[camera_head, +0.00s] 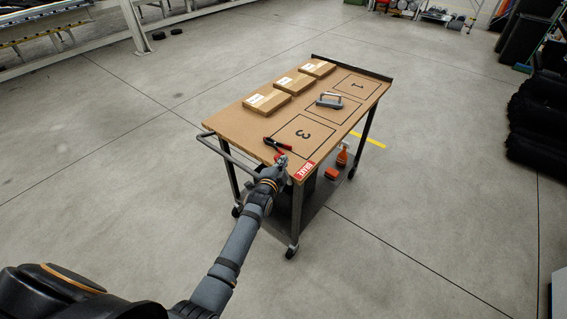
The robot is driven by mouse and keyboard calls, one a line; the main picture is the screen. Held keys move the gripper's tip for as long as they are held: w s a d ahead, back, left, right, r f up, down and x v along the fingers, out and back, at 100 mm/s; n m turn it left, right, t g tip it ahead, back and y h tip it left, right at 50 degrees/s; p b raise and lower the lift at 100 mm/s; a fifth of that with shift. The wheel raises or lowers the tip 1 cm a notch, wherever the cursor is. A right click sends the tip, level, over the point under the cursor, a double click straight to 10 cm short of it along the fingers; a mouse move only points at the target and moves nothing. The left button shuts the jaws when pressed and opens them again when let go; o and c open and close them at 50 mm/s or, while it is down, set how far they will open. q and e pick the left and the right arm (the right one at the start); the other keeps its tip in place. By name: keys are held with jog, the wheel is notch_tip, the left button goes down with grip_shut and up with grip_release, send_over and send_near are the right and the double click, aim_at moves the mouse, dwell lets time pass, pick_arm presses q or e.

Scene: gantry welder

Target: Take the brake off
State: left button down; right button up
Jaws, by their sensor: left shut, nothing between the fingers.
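A wheeled cart (232,124) with a brown top stands in the middle of the head view. A red label with white letters (304,171) is on its near corner. My left gripper (281,163) is shut and empty at the cart's near edge, just left of the label. A small red part shows beside the fingertips; I cannot tell whether it is a brake lever or whether the gripper touches it. A red-handled tool with a black end (277,145) lies on the top just beyond the gripper. My right gripper is out of view.
Cardboard boxes (267,103) line the far left side of the top. A grey handled item (329,101) lies among the numbered outlines. An orange spray bottle (342,156) stands on the lower shelf. Open concrete floor surrounds the cart; dark piles (536,125) lie at the right.

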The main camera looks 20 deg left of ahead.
pick_arm(q)
jog(key=w+a+f+n+g+h+b, duration=0.1)
jog(key=a+f+n+b, duration=0.1)
jog(key=a+n+b, duration=0.1)
jog(key=shift+w+a+f+b, duration=0.35)
jog(key=shift+a+b, duration=0.5)
jog(key=shift+a, duration=0.35)
